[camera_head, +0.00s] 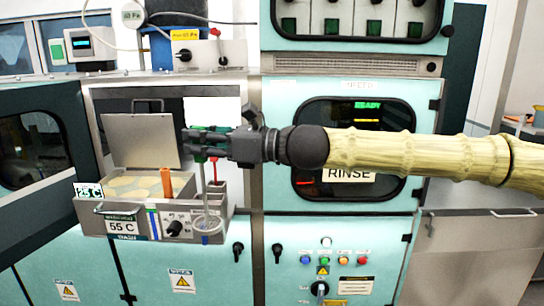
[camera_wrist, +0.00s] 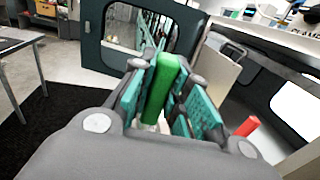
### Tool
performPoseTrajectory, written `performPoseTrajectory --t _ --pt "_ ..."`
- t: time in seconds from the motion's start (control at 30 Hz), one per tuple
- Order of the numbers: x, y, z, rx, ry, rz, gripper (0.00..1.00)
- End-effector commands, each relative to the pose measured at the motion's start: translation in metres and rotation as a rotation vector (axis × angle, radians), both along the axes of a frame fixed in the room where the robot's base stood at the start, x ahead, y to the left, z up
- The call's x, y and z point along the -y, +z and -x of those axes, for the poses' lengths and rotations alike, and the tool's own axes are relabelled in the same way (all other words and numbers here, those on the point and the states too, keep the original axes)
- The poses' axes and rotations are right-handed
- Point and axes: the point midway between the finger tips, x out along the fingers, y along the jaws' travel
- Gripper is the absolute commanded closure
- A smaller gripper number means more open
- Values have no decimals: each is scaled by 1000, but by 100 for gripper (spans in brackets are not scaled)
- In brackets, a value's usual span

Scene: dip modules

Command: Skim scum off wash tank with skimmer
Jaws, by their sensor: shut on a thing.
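My gripper (camera_head: 192,143) is shut on the green handle of the skimmer (camera_wrist: 162,88), which stands between the pads in the wrist view. In the head view the green handle (camera_head: 199,157) shows just below the fingers. A thin pale shaft runs down from it to a round, pale mesh-like end (camera_head: 207,224) in front of the tank's right corner. I cannot tell whether that end touches anything. The wash tank (camera_head: 85,213) is at left, marked 55 C, with its lid (camera_head: 140,140) raised. Yellowish scum patches (camera_head: 122,183) float on its liquid.
An orange upright piece (camera_head: 166,184) stands at the tank's right part. A red-handled tool (camera_head: 213,166) stands close to the skimmer, and its red top also shows in the wrist view (camera_wrist: 246,127). A RINSE cabinet (camera_head: 348,176) is behind my arm.

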Motion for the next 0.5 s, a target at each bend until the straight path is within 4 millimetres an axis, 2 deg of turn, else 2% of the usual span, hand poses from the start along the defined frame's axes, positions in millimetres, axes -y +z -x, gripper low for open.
performPoseTrajectory --t 0.1,0.5 --pt "8 -17 1 -6 -34 -2 100" --pt "35 -64 7 -4 -145 0 100"
